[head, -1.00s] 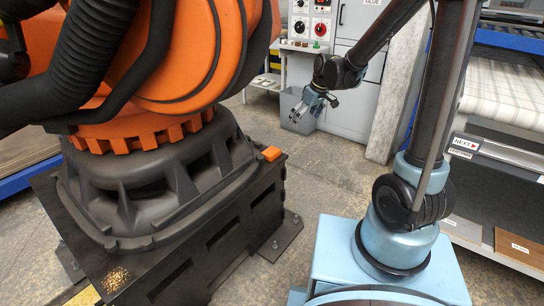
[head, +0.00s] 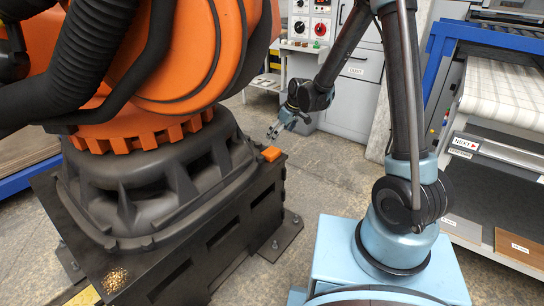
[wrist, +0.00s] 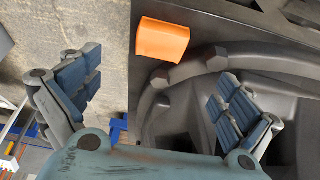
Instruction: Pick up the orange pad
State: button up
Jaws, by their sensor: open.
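The orange pad (head: 271,154) is a small block lying on the corner of the black pedestal of the large orange robot in the head view. It also shows in the wrist view (wrist: 162,40), above centre, lying flat near the pedestal's edge. My gripper (head: 274,132) is open and empty, just above and beyond the pad in the head view. In the wrist view my gripper (wrist: 158,90) has its two blue-padded fingers spread wide, left and right. The pad lies forward of the gap between them, apart from both fingers.
The black pedestal (head: 215,235) has ribbed casting and bolts (wrist: 215,52) close to the pad. The orange robot arm (head: 190,60) stands over it at left. Grey cabinets (head: 355,85) stand behind. A rack with a white roll (head: 500,95) is at right. Open floor (head: 320,180) lies between.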

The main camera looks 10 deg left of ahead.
send_over(270, 151)
jog(key=d, duration=0.3)
jog(key=f, duration=0.6)
jog(key=shift+s+a, duration=0.1)
jog(key=shift+s, duration=0.25)
jog(key=shift+w+a+f, duration=0.2)
jog(key=shift+a+f, duration=0.35)
jog(key=shift+f, duration=0.2)
jog(key=shift+w+a+f, duration=0.15)
jog(key=shift+a+f, duration=0.4)
jog(key=shift+f, duration=0.2)
jog(key=shift+w+a+f, duration=0.1)
jog(key=shift+a+f, duration=0.15)
jog(key=shift+f, duration=0.4)
jog(key=shift+c, duration=0.5)
jog(key=c, duration=1)
